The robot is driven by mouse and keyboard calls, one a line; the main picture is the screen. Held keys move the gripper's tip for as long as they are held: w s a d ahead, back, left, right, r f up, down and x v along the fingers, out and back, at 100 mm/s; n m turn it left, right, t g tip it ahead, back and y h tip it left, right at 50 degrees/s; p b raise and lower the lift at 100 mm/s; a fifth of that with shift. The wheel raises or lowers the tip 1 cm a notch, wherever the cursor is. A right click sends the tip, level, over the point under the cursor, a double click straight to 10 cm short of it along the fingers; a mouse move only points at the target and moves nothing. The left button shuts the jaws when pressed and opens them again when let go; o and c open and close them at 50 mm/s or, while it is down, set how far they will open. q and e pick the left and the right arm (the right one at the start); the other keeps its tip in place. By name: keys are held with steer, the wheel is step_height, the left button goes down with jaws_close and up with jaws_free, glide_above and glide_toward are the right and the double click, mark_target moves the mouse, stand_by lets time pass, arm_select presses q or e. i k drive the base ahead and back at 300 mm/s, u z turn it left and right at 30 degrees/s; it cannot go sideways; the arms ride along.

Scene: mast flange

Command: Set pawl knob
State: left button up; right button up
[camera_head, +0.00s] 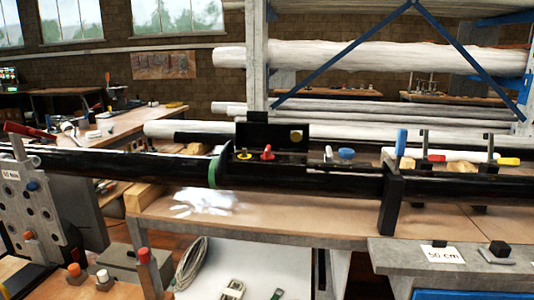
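A long black mast (310,179) lies level across the view on supports. An open black box (272,135) sits on it, with a brass-coloured disc (296,136) inside its raised back. A red knob (267,153) and a yellow knob (244,155) stand at the front of the box. A blue knob (346,154) sits on the mast just right of it. Farther right are a tall blue handle (401,142), a small red part (436,158) and a yellow part (508,161). I cannot tell which is the pawl knob. Neither of my grippers is in view.
A green band (214,172) circles the mast. A black upright (391,200) and wooden blocks (143,196) stand near it. A grey holed plate (30,205) stands at left. A "50 cm" card (442,253) lies on the grey bench. A coiled cable (190,262) lies below.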

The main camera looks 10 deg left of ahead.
mark_target(266, 156)
steer(key=z, duration=0.35)
steer(key=i, duration=1.1)
steer(key=u, duration=2)
